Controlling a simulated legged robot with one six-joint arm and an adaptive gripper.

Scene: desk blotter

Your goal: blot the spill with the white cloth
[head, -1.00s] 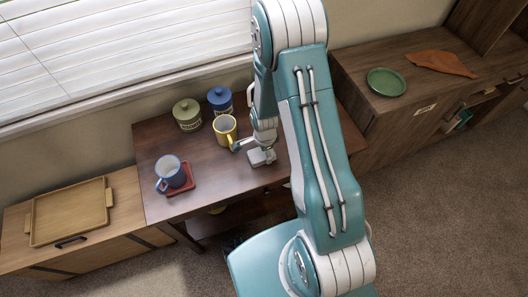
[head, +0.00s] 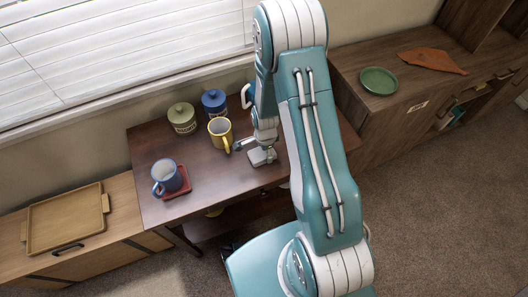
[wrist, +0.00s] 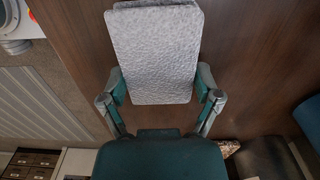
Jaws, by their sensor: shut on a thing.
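The white cloth, a folded light-grey textured pad (wrist: 153,50), lies between the two fingers of my gripper (wrist: 161,88) in the wrist view. My gripper is shut on its sides. In the head view my gripper (head: 262,148) is over the dark wooden desk (head: 215,172), with the cloth (head: 262,158) below it at or just above the desk top; I cannot tell whether they touch. I cannot make out a spill in either view; my arm and the cloth hide part of the desk.
A yellow mug (head: 220,133) stands close left of my gripper. Behind it are a green canister (head: 182,119) and a blue canister (head: 214,103). A tray (head: 65,222) and a green plate (head: 378,81) lie on side cabinets.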

